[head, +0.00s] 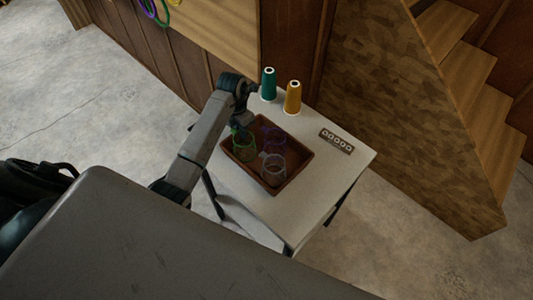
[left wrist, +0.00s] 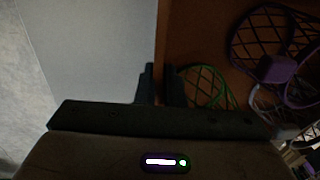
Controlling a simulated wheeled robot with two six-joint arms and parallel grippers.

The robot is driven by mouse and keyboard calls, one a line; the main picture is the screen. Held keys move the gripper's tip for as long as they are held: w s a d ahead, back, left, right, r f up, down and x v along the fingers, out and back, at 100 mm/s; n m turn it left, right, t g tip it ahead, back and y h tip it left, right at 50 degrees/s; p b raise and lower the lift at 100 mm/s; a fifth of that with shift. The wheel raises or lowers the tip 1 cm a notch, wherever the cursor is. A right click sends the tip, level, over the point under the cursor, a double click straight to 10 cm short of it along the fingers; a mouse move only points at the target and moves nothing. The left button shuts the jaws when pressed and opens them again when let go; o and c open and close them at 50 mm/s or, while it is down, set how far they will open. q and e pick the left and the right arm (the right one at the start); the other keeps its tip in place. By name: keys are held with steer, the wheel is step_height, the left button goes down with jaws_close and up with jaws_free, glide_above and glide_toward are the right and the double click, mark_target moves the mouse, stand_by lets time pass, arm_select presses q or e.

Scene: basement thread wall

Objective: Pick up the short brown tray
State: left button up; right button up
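My left gripper (head: 240,122) is at the tray's far left wall in the head view. In the left wrist view, its two dark fingers (left wrist: 161,88) stand close together, one on each side of the tray's brown wall, and appear closed on it. The tray seems to rest on the table. My right gripper is in neither view.
A green thread cone (head: 268,85) and a yellow one (head: 293,98) stand on the white table (head: 330,175) behind the tray. Wooden stairs (head: 450,70) rise at the right.

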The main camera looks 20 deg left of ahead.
arm_select(q)
jaws_close()
steer(key=shift+r, duration=0.1)
steer(key=shift+r+b, duration=0.9)
steer(key=shift+r, duration=0.65)
steer(key=s+a, duration=0.1)
steer(key=s, duration=0.3)
steer(key=s+a+r+b, duration=0.1)
steer(key=s, duration=0.4)
steer(key=s+a+b, duration=0.1)
steer(key=s, duration=0.4)
steer(key=shift+s+a+r, duration=0.2)
steer(key=shift+a+r, duration=0.05)
steer(key=shift+a, duration=0.05)
steer(key=shift+s+r, duration=0.15)
steer(key=shift+s, duration=0.4)
steer(key=shift+a, duration=0.15)
